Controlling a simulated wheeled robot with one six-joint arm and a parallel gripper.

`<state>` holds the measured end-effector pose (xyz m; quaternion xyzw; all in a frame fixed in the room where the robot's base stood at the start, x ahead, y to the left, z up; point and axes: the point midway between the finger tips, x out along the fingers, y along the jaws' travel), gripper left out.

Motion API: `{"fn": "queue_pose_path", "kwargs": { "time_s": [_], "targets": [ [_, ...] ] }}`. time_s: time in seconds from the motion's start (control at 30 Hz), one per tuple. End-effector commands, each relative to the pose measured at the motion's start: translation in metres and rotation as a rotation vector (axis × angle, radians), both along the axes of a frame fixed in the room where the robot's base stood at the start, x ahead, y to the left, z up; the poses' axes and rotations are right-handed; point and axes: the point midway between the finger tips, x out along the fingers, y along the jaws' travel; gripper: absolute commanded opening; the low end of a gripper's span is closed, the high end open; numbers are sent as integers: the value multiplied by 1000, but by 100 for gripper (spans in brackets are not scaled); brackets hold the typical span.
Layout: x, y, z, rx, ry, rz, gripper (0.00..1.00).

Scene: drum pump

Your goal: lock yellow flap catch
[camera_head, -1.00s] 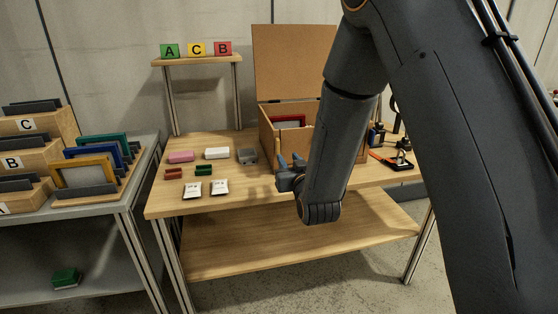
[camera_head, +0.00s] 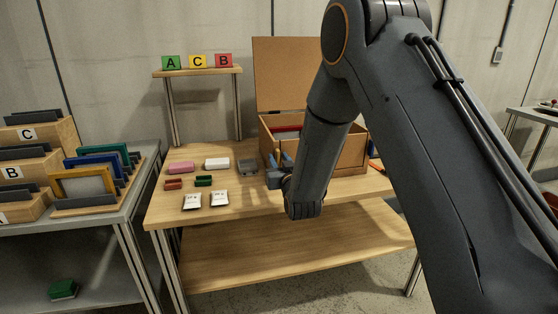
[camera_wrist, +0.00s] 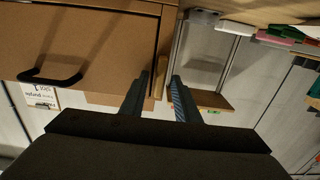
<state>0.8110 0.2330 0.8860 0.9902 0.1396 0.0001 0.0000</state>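A wooden box (camera_head: 345,158) stands on the workbench with its brown lid (camera_head: 283,75) raised. My gripper (camera_head: 279,158) is at the box's front left corner, its two fingers apart. In the wrist view the fingers (camera_wrist: 158,96) are also apart, pointing at the box. The box front (camera_wrist: 105,40) shows there with a black handle (camera_wrist: 52,80). A narrow yellowish strip (camera_wrist: 159,76) lies between the fingers in that view; I cannot tell whether it is the yellow flap catch or a box edge, nor whether it is touched. My arm hides part of the box in the head view.
Left of the box lie a grey block (camera_head: 247,167), a white block (camera_head: 217,163), a pink block (camera_head: 180,168) and two white packets. A small shelf (camera_head: 198,72) carries cards A, C and B. A rack of coloured frames (camera_head: 85,185) stands at the left.

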Motion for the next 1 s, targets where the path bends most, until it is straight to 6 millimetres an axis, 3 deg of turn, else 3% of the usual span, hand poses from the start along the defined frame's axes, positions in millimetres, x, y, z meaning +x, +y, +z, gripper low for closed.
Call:
{"fn": "queue_pose_path", "kwargs": {
  "time_s": [0.1,0.27,0.67,1.0],
  "targets": [
    [0,0,0,0,0,0,27],
    [0,0,0,0,0,0,0],
    [0,0,0,40,12,0,0],
    [1,-2,-1,259,75,1,0]
  ]
}}
